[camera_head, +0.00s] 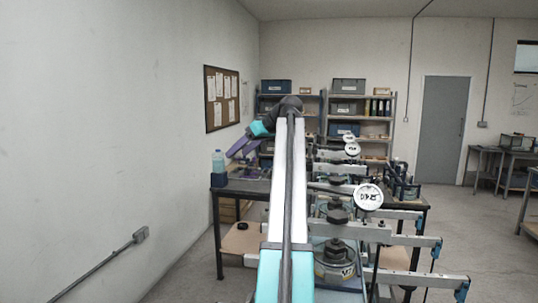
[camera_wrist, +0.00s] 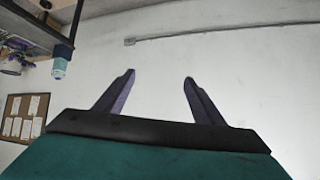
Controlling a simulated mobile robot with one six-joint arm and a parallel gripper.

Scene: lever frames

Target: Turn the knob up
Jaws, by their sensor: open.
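My gripper (camera_head: 237,149) is at the far end of my raised arm, left of the table, with its purple fingers pointing down and left. In the wrist view the two fingers of my gripper (camera_wrist: 159,77) stand apart with nothing between them, facing the bare wall. Several lever frames stand in a row on the table. A dark knob-like part (camera_head: 335,248) sits on the nearest frame, and another dark knob (camera_head: 338,211) sits behind it. I cannot tell which knob the task names. My gripper touches none of them. My arm hides part of the row.
Silver beams (camera_head: 420,240) stick out to the right. The left floor is clear.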

